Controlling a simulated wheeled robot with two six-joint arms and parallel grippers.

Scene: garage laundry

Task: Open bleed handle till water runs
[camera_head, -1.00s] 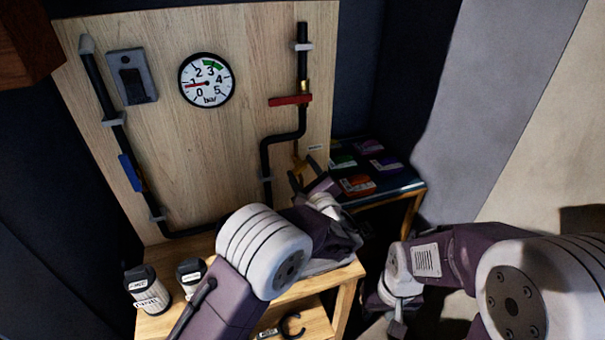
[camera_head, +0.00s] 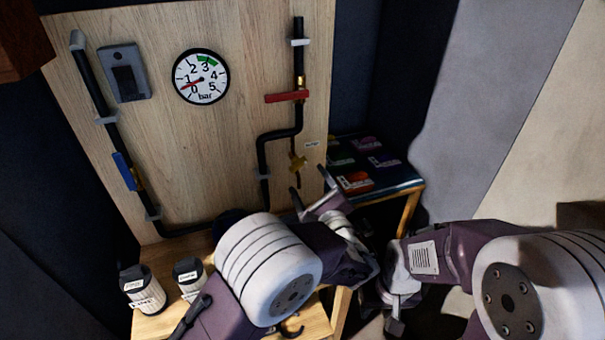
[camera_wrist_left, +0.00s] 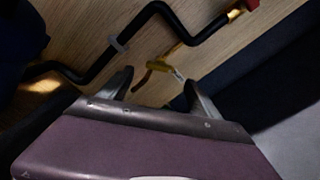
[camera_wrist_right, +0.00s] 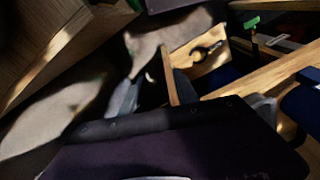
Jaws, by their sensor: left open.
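A small yellow bleed handle (camera_head: 298,163) sits on a thin pipe at the lower right of the wooden board. It also shows in the left wrist view (camera_wrist_left: 160,66), just beyond my fingertips. My left gripper (camera_head: 310,181) is open and empty, just below and right of the handle, its fingers apart from it as far as I can tell. I cannot make out running water. The pressure gauge (camera_head: 201,77) has its red needle between 0 and 1. My right gripper (camera_wrist_right: 152,92) is open and empty, low at the right, away from the board.
A red lever (camera_head: 287,97) is on the black pipe above; a blue lever (camera_head: 124,171) is on the left pipe. Two labelled bottles (camera_head: 143,290) (camera_head: 189,277) stand on the bench. A dark table (camera_head: 400,184) with coloured packets is behind my left gripper.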

